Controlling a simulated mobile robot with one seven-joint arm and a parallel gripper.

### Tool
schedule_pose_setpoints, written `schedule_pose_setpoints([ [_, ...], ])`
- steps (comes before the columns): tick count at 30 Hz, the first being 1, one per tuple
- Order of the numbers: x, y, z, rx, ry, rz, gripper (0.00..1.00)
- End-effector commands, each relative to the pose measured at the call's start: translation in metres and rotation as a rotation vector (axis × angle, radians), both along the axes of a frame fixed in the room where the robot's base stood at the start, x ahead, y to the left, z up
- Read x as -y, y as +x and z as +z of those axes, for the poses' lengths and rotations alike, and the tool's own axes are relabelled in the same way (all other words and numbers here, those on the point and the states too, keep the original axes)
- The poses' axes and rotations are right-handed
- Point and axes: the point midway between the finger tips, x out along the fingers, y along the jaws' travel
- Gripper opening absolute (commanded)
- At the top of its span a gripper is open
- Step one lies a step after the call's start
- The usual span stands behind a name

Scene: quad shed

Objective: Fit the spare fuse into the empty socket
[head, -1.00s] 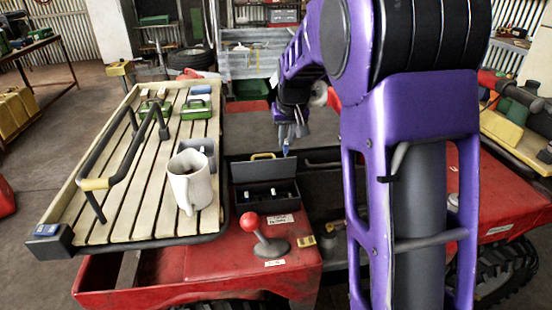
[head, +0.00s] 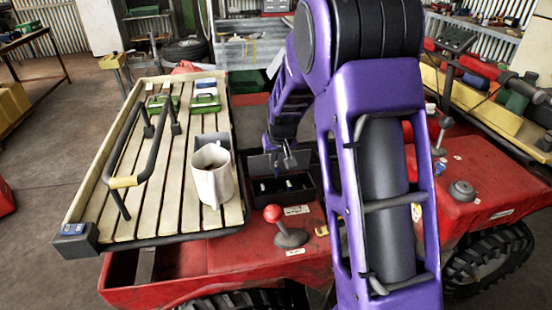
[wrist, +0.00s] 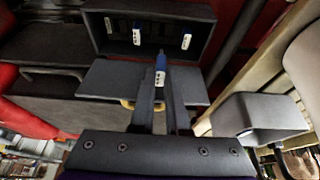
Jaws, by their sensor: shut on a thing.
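My gripper (wrist: 160,105) is shut on a small blue-and-white fuse (wrist: 160,68), which sticks out past the fingertips. In the wrist view the dark fuse box (wrist: 205,45) lies just beyond the fuse tip. Two white-labelled fuses stand inside, one left (wrist: 137,37) and one right (wrist: 187,41), with a bare stretch between them. The empty socket itself cannot be made out. In the head view my gripper (head: 287,160) is above the rear part of the open box (head: 287,200), apparently clear of it. The held fuse is too small to tell there.
A grey bin (wrist: 260,112) stands to the side. In the head view, a slatted rack (head: 150,220) with a mug (head: 211,178) is left, and a red-knobbed lever (head: 272,213) is in front.

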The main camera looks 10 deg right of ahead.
Motion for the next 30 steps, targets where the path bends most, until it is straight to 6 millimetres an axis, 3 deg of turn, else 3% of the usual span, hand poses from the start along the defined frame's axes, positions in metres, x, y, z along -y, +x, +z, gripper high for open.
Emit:
schedule_pose_setpoints([
  [16, 0.0, 0.0, -0.048, -0.001, 0.0, 0.0, 0.0],
  [30, 0.0, 0.0, -0.054, 0.0, 0.0, 0.0, 0.0],
])
